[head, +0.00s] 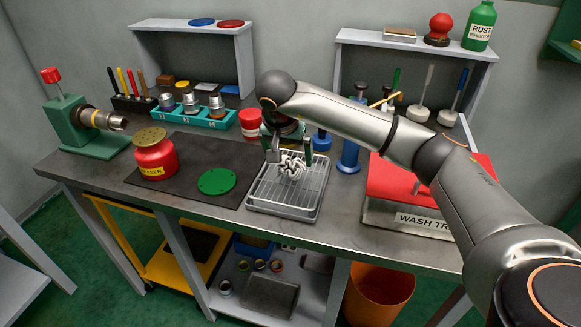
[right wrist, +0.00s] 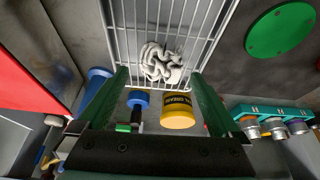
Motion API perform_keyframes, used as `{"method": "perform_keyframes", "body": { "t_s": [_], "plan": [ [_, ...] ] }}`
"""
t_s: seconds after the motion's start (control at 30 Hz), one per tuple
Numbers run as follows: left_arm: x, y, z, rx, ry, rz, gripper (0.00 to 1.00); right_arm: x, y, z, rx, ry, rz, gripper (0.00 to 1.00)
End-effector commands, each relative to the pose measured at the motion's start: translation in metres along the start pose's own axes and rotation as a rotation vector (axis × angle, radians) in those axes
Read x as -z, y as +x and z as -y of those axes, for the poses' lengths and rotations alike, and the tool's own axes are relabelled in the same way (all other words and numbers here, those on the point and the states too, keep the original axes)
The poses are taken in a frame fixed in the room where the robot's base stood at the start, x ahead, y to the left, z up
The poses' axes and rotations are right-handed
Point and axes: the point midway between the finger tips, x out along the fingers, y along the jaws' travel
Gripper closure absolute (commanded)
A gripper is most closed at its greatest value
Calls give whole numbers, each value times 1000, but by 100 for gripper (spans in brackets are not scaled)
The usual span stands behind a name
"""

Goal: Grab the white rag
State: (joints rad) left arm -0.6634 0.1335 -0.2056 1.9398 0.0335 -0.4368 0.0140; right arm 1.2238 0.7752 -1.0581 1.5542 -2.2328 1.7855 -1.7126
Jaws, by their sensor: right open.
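The white rag (head: 291,168) lies crumpled on the wire rack of a metal tray (head: 285,211) on the bench. In the right wrist view the rag (right wrist: 162,63) shows between and just beyond the two green fingers. My right gripper (head: 290,157) is open and points down at the tray, over its back part. In the right wrist view the fingers of my right gripper (right wrist: 158,78) are wide apart with nothing between their tips that I can see held. Contact with the rag cannot be told. My left gripper is not in view.
A green disc (head: 217,181) and a red can (head: 154,155) lie left of the tray on a dark mat. A red wash tray (head: 394,187) stands to the right. Behind are a teal socket rack (head: 205,117), a blue bottle (head: 349,155) and grey shelves.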

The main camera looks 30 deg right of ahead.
Motion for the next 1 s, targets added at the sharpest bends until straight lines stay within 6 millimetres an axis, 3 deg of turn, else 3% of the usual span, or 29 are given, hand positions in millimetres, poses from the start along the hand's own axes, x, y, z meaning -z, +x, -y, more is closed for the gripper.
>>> {"method": "perform_keyframes", "body": {
  "t_s": [0.23,0.53,1.0],
  "plan": [
    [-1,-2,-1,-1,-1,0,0,0,36,0,-2,1,4,0],
    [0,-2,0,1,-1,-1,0,0,41,1,1,0,1,0],
    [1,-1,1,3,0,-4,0,0,41,1,0,0,2,53]
  ]
}}
